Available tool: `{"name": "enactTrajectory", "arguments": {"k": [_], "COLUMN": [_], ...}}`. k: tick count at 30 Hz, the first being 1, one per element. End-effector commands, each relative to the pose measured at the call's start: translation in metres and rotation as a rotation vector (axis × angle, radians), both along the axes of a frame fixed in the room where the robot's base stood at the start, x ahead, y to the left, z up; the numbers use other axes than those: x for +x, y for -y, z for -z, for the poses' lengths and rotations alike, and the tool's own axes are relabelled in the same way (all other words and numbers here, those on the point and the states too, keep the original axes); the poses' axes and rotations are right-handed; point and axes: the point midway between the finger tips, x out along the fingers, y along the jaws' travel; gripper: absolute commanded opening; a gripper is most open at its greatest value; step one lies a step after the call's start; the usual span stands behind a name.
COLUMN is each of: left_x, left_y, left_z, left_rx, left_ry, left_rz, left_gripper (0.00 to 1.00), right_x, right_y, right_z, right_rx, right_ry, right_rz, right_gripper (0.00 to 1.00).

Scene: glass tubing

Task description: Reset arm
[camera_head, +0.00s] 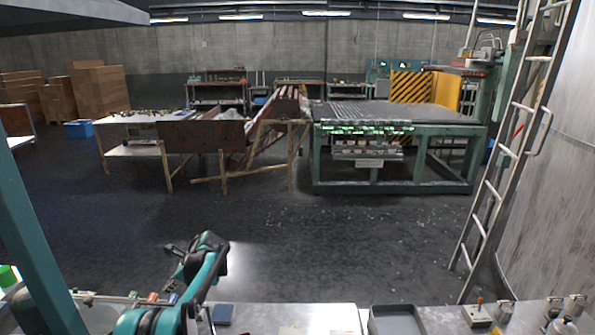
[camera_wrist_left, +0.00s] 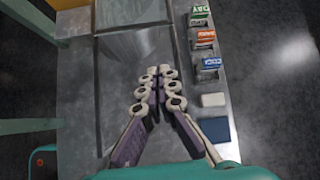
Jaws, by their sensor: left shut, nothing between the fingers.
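My left gripper (camera_wrist_left: 160,88) shows in the left wrist view with its pale, jointed fingers drawn together at the tips and nothing between them. It is over a grey metal worktop (camera_wrist_left: 188,82). In the head view my teal left arm comes in from the lower left and bends over the worktop (camera_head: 270,318); I cannot make out its fingers there. My right gripper is in neither view.
Small green (camera_wrist_left: 202,17), orange-white (camera_wrist_left: 205,38) and blue-green (camera_wrist_left: 208,66) boxes line the worktop edge, beside a dark blue pad (camera_wrist_left: 215,130). A grey tray (camera_head: 395,320) stands to the right. A ladder (camera_head: 505,150) rises at right. Open floor (camera_head: 340,235) lies beyond.

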Motion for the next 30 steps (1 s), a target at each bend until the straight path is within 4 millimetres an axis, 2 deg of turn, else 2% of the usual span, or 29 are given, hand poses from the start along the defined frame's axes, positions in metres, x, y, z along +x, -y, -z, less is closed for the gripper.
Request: {"name": "enactTrajectory", "arguments": {"k": [1,6,11,15,22,27,30], "left_x": [-0.008,-0.044,-0.091,-0.139,-0.226,-0.286,-0.312], "left_y": [0.012,0.061,0.107,0.147,0.208,0.246,0.263], "left_z": [-0.017,-0.065,-0.098,-0.115,-0.117,-0.099,-0.085], "left_rx": [-0.024,-0.147,-0.284,-0.417,-0.655,-0.836,-0.924], "left_ry": [0.052,0.278,0.472,0.623,0.827,0.934,0.973], "left_rz": [-0.021,-0.137,-0.268,-0.403,-0.662,-0.876,-0.991], "left_gripper": [0.00,0.00,0.00,0.00,0.00,0.00,0.00], "right_x": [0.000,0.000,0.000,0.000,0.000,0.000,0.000], "right_y": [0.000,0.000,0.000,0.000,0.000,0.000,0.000], "right_z": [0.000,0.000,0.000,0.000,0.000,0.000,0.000], "right_rx": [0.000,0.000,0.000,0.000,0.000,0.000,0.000], "right_ry": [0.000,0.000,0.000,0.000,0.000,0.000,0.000], "right_rz": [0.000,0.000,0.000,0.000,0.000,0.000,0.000], "right_gripper": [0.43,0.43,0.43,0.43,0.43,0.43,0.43]}}
